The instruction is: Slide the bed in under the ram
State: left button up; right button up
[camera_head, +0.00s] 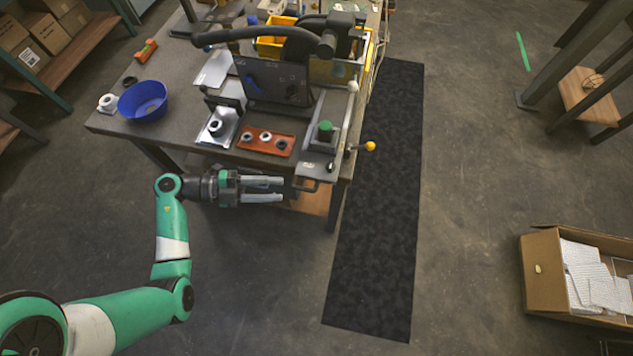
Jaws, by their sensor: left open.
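The press is a dark machine (275,82) at the middle of the workbench, with a black arm and head over it. I take the narrow grey slide at the bench's right front to be the bed (317,167); a green-topped part (325,130) stands on it. A dark bar handle (305,187) sticks out at its front end. The ram cannot be made out clearly from this angle. My left gripper (283,190) is open, just off the bench's front edge, with its fingers pointing right and their tips close to the handle. Whether they touch cannot be told. My right gripper is not in view.
An orange-brown tray (265,141) with small round parts and a metal plate (217,128) lie near the front edge. A blue bowl (143,101) stands at the left. A yellow-knobbed lever (369,146) juts out at the right.

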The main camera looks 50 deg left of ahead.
aim_at(308, 190)
pick_arm(q)
jog(key=b+x, duration=0.3)
jog(key=x, duration=0.8)
jog(key=shift+s, duration=0.1)
jog(key=shift+w+d, duration=0.25)
jog(key=shift+w, duration=0.05)
jog(key=c, duration=0.7)
grip_shut()
jog(key=shift+f, duration=0.25)
